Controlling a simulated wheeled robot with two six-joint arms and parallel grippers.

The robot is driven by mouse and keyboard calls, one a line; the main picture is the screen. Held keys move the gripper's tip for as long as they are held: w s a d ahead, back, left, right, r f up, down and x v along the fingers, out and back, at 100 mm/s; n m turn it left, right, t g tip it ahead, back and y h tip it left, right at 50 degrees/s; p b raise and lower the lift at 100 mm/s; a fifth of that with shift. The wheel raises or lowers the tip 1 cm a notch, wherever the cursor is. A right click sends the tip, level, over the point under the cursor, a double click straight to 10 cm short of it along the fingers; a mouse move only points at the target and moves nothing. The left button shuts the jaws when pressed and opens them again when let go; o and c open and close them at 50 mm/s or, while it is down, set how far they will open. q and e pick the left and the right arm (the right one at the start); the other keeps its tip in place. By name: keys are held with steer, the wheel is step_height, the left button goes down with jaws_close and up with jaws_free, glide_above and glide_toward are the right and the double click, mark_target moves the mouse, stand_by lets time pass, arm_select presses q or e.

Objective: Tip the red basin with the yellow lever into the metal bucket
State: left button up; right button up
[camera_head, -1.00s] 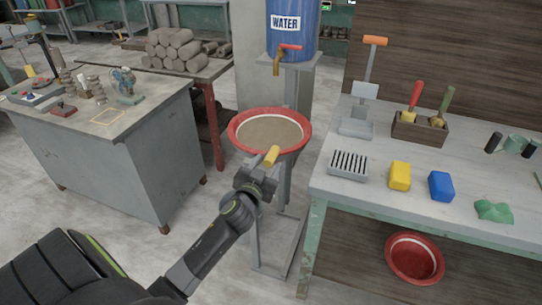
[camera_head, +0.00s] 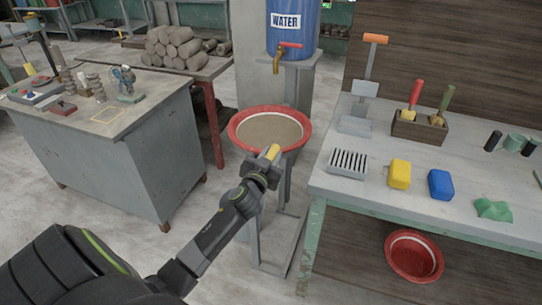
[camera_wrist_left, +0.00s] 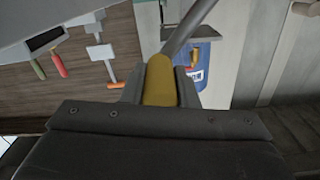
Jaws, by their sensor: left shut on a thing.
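The red basin (camera_head: 236,138) sits on a grey metal stand (camera_head: 252,240) below the tap, filled with grey-brown material. Its rim looks about level. The yellow lever (camera_head: 271,152) is at its front side. My left gripper (camera_head: 266,163) is shut on the lever. In the left wrist view the yellow grip (camera_wrist_left: 160,82) lies between the fingers, with a grey rod (camera_wrist_left: 188,28) running on from it. I cannot make out a metal bucket. My right gripper is not in view.
A blue water barrel (camera_head: 300,35) with a red-handled tap (camera_head: 288,46) stands behind the basin. A workbench (camera_head: 440,205) with tools is at right, another red basin (camera_head: 412,257) under it. A grey cabinet (camera_head: 130,160) stands left. Floor between is clear.

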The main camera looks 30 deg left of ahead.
arm_select(q)
jaws_close()
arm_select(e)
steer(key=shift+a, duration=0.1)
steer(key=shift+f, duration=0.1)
